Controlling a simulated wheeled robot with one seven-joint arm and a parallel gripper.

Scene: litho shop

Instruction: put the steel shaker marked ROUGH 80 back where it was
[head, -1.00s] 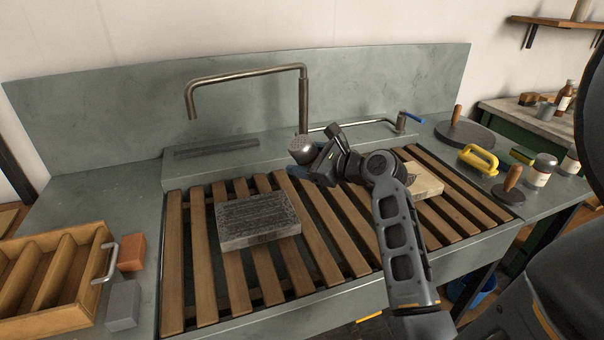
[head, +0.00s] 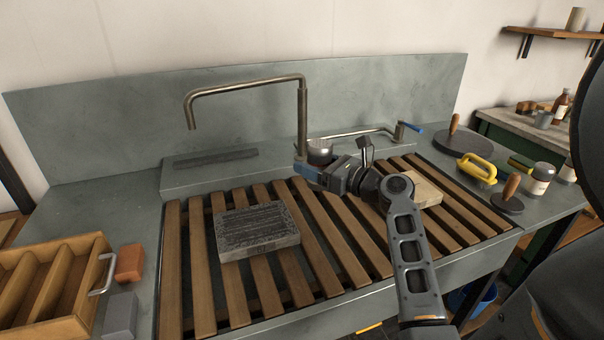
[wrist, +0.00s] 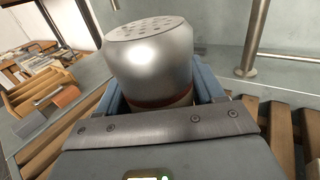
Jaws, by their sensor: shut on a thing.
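A steel shaker (head: 320,152) with a perforated top is held over the back of the slatted rack, in front of the tap post. In the wrist view the shaker (wrist: 150,62) stands about upright between my blue fingers, holes at the top and a brownish band low down. Its marking does not show, so I cannot read ROUGH 80. My gripper (head: 308,170) is shut on its lower part. Two similar shakers with pale labels, a nearer one (head: 541,178) and one partly hidden by my body (head: 567,172), stand on the right ledge; their labels are too small to read.
A grey stone slab (head: 256,230) and a pale block (head: 426,190) lie on the slatted rack (head: 318,245). The tap (head: 302,115) rises close behind my gripper. A yellow-handled tool (head: 477,168), a wooden-handled disc (head: 508,198) and a green-yellow block (head: 521,162) crowd the right ledge.

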